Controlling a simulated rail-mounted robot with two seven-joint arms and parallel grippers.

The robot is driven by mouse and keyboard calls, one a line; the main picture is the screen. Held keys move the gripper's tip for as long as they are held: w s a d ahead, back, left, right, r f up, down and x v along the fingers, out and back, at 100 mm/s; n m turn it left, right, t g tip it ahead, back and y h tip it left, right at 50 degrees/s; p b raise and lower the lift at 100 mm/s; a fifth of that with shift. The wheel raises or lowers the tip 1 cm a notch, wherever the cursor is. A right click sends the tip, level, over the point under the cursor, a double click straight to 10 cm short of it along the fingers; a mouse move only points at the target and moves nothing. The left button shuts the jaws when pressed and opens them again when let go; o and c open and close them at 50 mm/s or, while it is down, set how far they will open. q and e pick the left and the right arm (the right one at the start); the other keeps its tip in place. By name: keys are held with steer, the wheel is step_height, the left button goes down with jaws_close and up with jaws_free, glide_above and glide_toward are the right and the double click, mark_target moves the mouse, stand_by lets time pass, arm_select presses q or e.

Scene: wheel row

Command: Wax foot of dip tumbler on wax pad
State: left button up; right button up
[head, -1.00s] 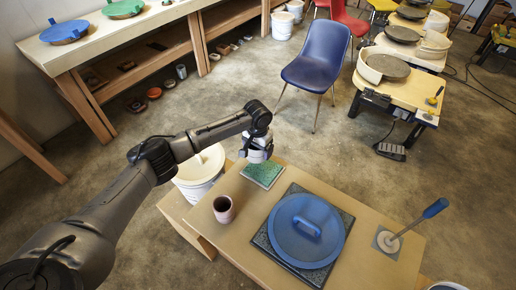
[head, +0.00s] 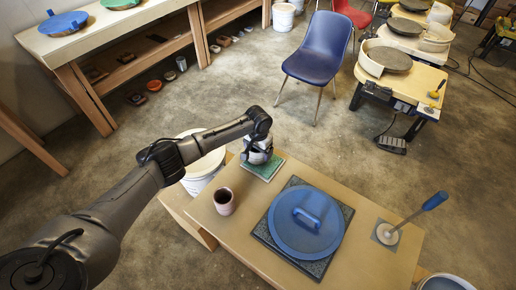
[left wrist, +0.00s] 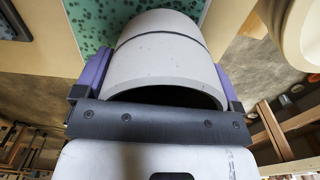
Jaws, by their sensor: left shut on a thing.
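A pale grey tumbler (left wrist: 165,65) with a dark band fills the middle of the left wrist view. My left gripper (head: 259,156) is shut on it, with a purple finger on each side of the wall. The green speckled wax pad (head: 266,170) lies at the far left corner of the table, partly hidden under the gripper. The pad (left wrist: 95,25) is also behind the tumbler in the left wrist view. The tumbler's foot is toward the pad; I cannot tell whether they touch. My right gripper is not in view.
A pinkish cup (head: 224,201) stands on the table (head: 235,236) in front of the pad. A blue lidded round (head: 285,236) sits on a dark mat. A blue-handled tool (head: 412,212) stands at the right. A white bucket (head: 205,168) is beside the table's left edge.

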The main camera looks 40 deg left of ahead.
mark_target(271, 164)
arm_select(q)
steer(key=shift+f, duration=0.25)
stand_by(0.7)
steer(key=shift+w+d, duration=0.2)
steer(key=shift+d, duration=1.3)
steer(key=shift+w+d, duration=0.15)
steer(key=shift+d, duration=1.35)
steer(key=shift+s+a, duration=0.2)
steer(key=shift+a, duration=1.35)
steer(key=shift+s+a, duration=0.2)
steer(key=shift+a, duration=1.3)
steer(key=shift+r, duration=3.55)
